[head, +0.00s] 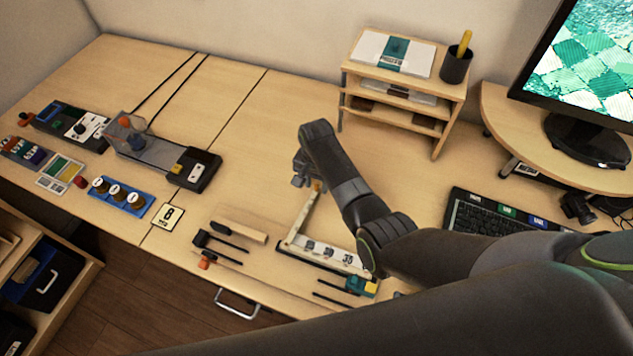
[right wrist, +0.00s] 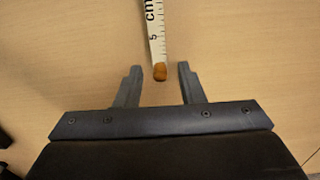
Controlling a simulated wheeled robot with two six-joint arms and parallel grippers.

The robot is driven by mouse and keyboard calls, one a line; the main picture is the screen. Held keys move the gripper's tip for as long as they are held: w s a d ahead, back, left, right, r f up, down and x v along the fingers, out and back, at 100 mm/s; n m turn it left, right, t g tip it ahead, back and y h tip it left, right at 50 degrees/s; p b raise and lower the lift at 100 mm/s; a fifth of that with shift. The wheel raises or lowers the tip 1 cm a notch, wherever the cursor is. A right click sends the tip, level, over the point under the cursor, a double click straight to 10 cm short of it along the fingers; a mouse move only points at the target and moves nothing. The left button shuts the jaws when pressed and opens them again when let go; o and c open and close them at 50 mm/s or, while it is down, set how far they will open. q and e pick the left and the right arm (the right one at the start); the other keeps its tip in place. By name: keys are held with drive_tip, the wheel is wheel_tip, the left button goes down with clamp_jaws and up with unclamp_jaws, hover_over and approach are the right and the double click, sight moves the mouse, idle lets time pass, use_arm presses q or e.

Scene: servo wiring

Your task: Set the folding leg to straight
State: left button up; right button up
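The folding leg (head: 304,216) is a pale ruled strip with an orange-brown tip. In the head view it stands at a marked angle to the longer ruled base (head: 322,254), joined at the left corner, so the two form a bent L. In the right wrist view the leg (right wrist: 155,30) runs down from the top edge, and its tip (right wrist: 160,72) lies between my fingertips. My right gripper (head: 306,180) is at the leg's free end. It is open (right wrist: 158,75), with a gap visible on both sides of the tip. My left gripper is not in view.
Dark-handled tools (head: 222,242) lie left of the ruler, and a teal and yellow item (head: 360,286) lies close to its front right. A small wooden shelf (head: 405,85) stands behind, a keyboard (head: 490,213) to the right. The desk behind the leg is clear.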

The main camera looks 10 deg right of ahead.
clamp_jaws()
idle(0.4)
